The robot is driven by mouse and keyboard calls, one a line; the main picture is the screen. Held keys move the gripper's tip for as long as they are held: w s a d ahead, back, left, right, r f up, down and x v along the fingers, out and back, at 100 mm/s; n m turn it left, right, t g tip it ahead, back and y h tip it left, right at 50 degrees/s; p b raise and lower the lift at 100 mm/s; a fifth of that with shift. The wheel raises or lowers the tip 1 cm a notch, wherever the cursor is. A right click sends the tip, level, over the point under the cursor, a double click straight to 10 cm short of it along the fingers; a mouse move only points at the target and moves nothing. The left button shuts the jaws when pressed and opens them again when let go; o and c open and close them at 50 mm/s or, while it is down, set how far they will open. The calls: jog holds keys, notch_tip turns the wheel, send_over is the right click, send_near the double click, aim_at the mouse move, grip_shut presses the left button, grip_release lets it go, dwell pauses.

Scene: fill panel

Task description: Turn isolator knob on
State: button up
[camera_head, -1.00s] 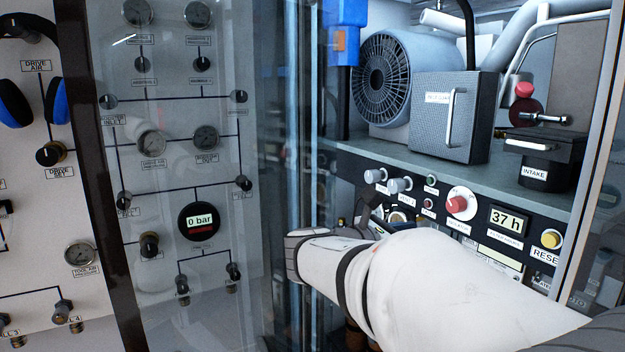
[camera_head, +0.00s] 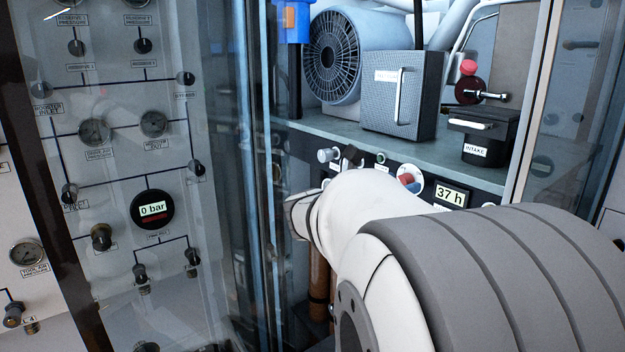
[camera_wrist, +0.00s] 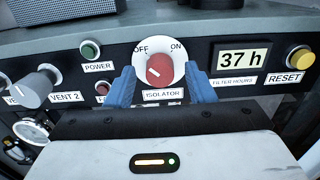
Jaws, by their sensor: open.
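The isolator knob (camera_wrist: 161,70) is red on a round white plate, with OFF at its upper left and ON at its upper right. A small white mark shows on the knob's left part, on the OFF side. My gripper (camera_wrist: 159,74) is open, with one blue finger on each side of the knob. I cannot tell whether the fingers touch it. In the head view the knob (camera_head: 406,178) is partly covered by a blue finger, and my arm hides most of the gripper.
The panel carries a green power button (camera_wrist: 90,50), a grey vent 2 knob (camera_wrist: 38,84), a 37 h display (camera_wrist: 238,57) and a yellow reset button (camera_wrist: 299,58). Above is a shelf with a grey box (camera_head: 402,95) and an intake unit (camera_head: 484,135). A glass panel stands left.

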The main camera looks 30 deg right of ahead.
jog(key=c, duration=1)
jog(key=shift+o, duration=0.2)
jog(key=shift+f+b, duration=0.1)
jog(key=shift+b, duration=0.4)
jog(key=m+b, duration=1.7)
jog(key=b, duration=0.6)
jog(key=shift+m, duration=0.4)
